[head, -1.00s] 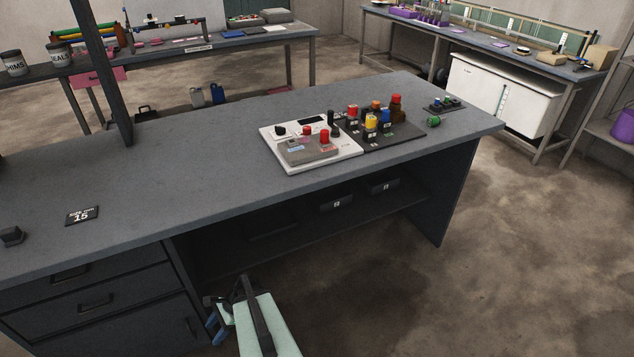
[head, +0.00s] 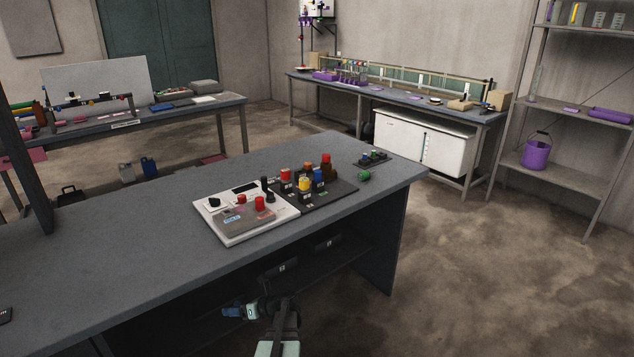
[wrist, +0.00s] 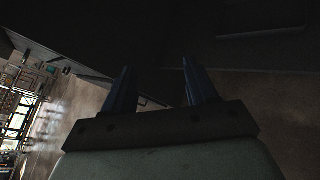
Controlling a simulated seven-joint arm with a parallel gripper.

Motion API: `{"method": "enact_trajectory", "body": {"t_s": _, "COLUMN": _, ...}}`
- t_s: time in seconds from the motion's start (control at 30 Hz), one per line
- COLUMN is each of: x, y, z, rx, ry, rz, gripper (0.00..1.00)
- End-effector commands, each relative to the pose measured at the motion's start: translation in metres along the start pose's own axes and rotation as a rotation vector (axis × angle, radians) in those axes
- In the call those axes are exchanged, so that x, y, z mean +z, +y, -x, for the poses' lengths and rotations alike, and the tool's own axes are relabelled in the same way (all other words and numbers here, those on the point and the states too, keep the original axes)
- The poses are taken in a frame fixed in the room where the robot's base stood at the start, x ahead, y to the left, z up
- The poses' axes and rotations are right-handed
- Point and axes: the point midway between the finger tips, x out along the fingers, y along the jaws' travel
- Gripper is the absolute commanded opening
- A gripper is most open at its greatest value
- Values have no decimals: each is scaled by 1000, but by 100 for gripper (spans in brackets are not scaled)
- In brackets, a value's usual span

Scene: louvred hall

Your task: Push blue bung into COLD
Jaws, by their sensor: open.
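A blue-topped bottle (head: 318,176) stands among other bottles on a dark tray on the bench. A white device (head: 222,237) beside the tray carries a grey block (head: 244,222) with a bluish label, a reddish label and red tops. I cannot read COLD anywhere. My gripper (head: 232,312) is low in front of the bench, below its top and away from these things. In the wrist view my gripper (wrist: 157,85) is open and empty.
A green piece (head: 364,176) lies near the rack. An open shelf with dark bins (head: 280,268) is under the bench, near my gripper. A dark post (head: 28,160) rises at the left.

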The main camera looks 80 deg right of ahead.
Motion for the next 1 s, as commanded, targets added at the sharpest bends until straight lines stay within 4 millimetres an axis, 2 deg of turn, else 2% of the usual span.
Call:
{"method": "enact_trajectory", "body": {"t_s": 0.03, "x": 13, "y": -16, "z": 19, "rx": -28, "ry": -47, "rz": -44, "gripper": 57}}
{"method": "enact_trajectory", "body": {"t_s": 0.1, "x": 29, "y": -34, "z": 44, "rx": -58, "ry": -109, "rz": -108, "gripper": 57}}
{"method": "enact_trajectory", "body": {"t_s": 0.27, "x": 62, "y": -71, "z": 106, "rx": -114, "ry": -258, "rz": -245, "gripper": 57}}
{"method": "enact_trajectory", "body": {"t_s": 0.4, "x": 87, "y": -98, "z": 167, "rx": -149, "ry": -393, "rz": -356, "gripper": 57}}
{"method": "enact_trajectory", "body": {"t_s": 0.6, "x": 115, "y": -129, "z": 257, "rx": -176, "ry": -582, "rz": -490, "gripper": 57}}
{"method": "enact_trajectory", "body": {"t_s": 0.8, "x": 141, "y": -152, "z": 336, "rx": -175, "ry": -745, "rz": -574, "gripper": 57}}
{"method": "enact_trajectory", "body": {"t_s": 0.9, "x": 161, "y": -166, "z": 368, "rx": -164, "ry": -817, "rz": -591, "gripper": 57}}
{"method": "enact_trajectory", "body": {"t_s": 1.0, "x": 189, "y": -181, "z": 390, "rx": -147, "ry": -875, "rz": -584, "gripper": 57}}
